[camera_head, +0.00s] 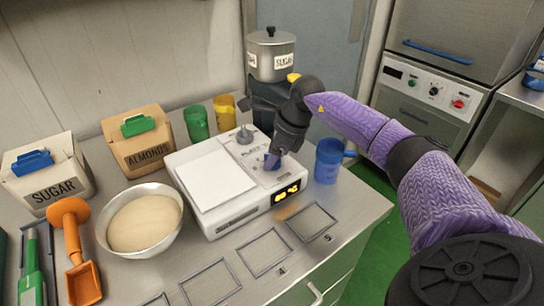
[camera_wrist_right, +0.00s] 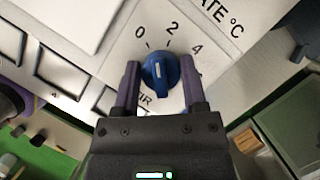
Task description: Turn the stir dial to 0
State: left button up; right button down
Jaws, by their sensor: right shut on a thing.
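The blue stir dial (camera_wrist_right: 161,76) sits on the white hotplate's panel, with 0, 2 and 4 printed around its far side. Its white mark points roughly between 0 and 2. My right gripper (camera_wrist_right: 166,86) has one finger on each side of the dial and is shut on it. In the head view the right gripper (camera_head: 275,155) reaches down from above onto the white hotplate (camera_head: 183,183), and a little of the blue dial shows below it. A lit display is on the hotplate's front. My left gripper is not in view.
A blue cup (camera_head: 327,165) stands close right of the hotplate. A metal bowl (camera_head: 113,247), an almonds box (camera_head: 138,155) and a sugar box (camera_head: 45,188) stand left.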

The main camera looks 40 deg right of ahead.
jog(key=n+b, duration=0.1)
jog(key=n, duration=0.2)
jog(key=shift+g+y, duration=0.3)
jog(key=shift+y, duration=0.1)
jog(key=shift+n, duration=0.7)
jog(key=shift+g+b, duration=0.3)
jog(key=shift+c, duration=0.7)
grip_release()
jog(key=p+v, duration=0.2)
jog(key=v, duration=0.8)
jog(key=shift+d, duration=0.15)
